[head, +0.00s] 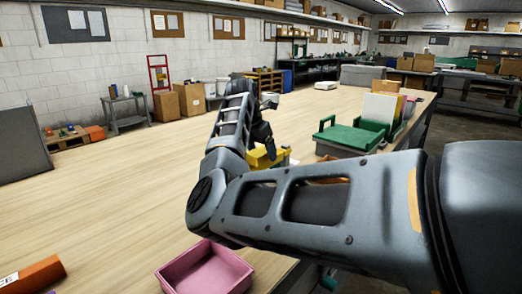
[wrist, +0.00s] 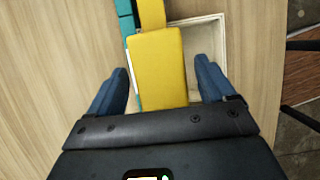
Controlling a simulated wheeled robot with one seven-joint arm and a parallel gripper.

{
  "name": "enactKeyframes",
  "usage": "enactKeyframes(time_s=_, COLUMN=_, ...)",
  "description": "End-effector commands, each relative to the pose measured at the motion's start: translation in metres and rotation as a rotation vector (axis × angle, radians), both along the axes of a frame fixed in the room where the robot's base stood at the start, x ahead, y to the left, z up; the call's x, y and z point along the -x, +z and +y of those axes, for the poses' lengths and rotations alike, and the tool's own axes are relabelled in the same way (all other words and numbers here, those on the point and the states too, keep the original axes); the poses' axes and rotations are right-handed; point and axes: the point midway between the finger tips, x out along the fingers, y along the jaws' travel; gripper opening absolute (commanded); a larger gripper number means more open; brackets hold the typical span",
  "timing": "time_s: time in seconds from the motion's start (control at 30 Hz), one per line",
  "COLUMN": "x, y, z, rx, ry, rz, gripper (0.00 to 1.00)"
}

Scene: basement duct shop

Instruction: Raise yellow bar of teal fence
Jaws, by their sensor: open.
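The yellow bar (wrist: 157,68) shows in the wrist view as a wide block with a narrower yellow part beyond it. It lies between the two blue fingers of my open gripper (wrist: 160,62), with a gap on each side. The teal fence (wrist: 124,12) shows as a strip along the bar's left side; much of it is hidden by the bar. In the head view the yellow bar (head: 262,158) shows partly behind my arm, below my gripper (head: 268,146). My fingertips are hard to make out there.
A pale open wooden box (wrist: 213,30) lies beside and below the bar. A green-topped case (head: 350,137) and upright folders (head: 382,108) stand further along the table. A pink tray (head: 205,270) and an orange box (head: 32,275) lie nearer.

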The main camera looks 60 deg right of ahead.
Motion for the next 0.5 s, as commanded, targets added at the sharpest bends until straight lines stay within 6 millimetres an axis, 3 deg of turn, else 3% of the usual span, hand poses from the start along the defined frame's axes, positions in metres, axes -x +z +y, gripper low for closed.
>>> enactKeyframes(time_s=0.17, x=-0.002, y=0.014, z=0.005, rx=0.001, ry=0.0, rz=-0.004, gripper=0.83)
enactKeyframes(time_s=0.5, x=-0.007, y=0.061, z=0.025, rx=0.001, ry=0.001, rz=-0.003, gripper=0.83)
